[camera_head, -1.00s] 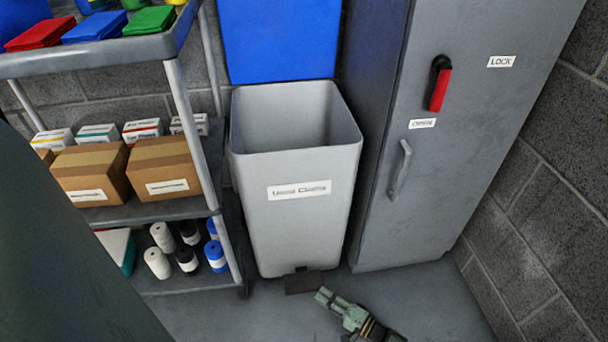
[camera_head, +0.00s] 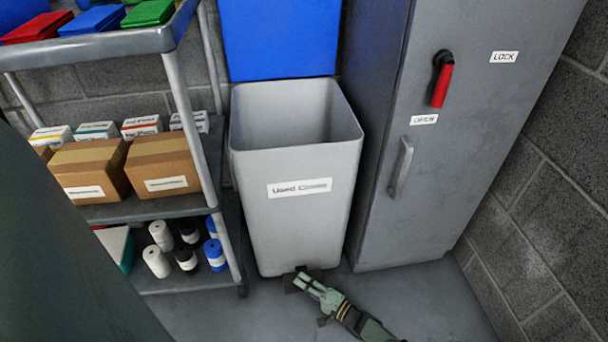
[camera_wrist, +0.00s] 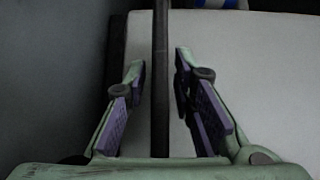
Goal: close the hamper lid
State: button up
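The hamper (camera_head: 295,215) is a tall light-grey bin with a label on its front, standing on the floor. Its top is open. The blue lid (camera_head: 278,40) stands upright behind the opening. A dark pedal (camera_head: 292,284) sticks out at the hamper's front base, partly hidden by my gripper. My green gripper (camera_head: 306,280) is low, close to the floor, at the pedal. In the wrist view my gripper (camera_wrist: 160,85) is open, with purple pads on either side of a dark bar (camera_wrist: 160,120), probably the pedal seen edge-on. Narrow gaps show between bar and fingers.
A shelf cart (camera_head: 150,212) with boxes and bottles stands left of the hamper. A grey cabinet (camera_head: 440,170) with a red handle stands close on its right. A block wall (camera_head: 545,230) bounds the right side. Floor (camera_head: 240,320) in front is clear.

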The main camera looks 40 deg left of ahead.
grip_shut()
dwell(0.6)
